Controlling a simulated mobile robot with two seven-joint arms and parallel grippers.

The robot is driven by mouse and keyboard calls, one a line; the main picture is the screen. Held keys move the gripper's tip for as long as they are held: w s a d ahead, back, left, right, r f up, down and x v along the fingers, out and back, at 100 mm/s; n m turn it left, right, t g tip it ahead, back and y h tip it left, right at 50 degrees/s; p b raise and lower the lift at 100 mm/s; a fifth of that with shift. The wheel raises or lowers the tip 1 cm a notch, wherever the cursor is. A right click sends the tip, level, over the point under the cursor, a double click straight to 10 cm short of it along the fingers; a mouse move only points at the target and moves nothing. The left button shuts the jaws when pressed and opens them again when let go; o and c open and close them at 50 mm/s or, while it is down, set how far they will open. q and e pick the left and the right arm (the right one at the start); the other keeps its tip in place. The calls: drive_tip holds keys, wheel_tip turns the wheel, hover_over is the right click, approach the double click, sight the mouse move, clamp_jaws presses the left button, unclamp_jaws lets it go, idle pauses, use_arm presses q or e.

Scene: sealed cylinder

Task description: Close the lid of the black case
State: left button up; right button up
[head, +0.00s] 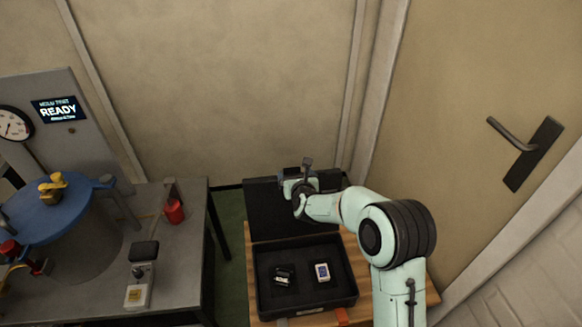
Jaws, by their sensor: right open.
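The black case (262,285) stands open on a wooden table, with a small black item (284,274) and a small white item (323,272) lying in its base. Its dark lid (262,212) is swung back behind the base. My right gripper (295,176) is open in front of the lid's upper part and hides some of it. I cannot tell whether the gripper touches the lid. My right arm comes in from the lower right and covers the lid's right side. My left gripper is out of view.
The wooden table (360,290) shows around the case. A grey bench (185,260) at the left holds a blue-topped cylinder (45,215), a red object (174,210) and a small control box (138,291). A door with a handle (512,138) is at the right.

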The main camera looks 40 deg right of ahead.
sight(292, 168)
drive_tip(key=x, duration=0.8)
drive_tip(key=shift+w+f, duration=0.15)
drive_tip(key=shift+w, duration=0.05)
drive_tip(key=c, duration=1.4)
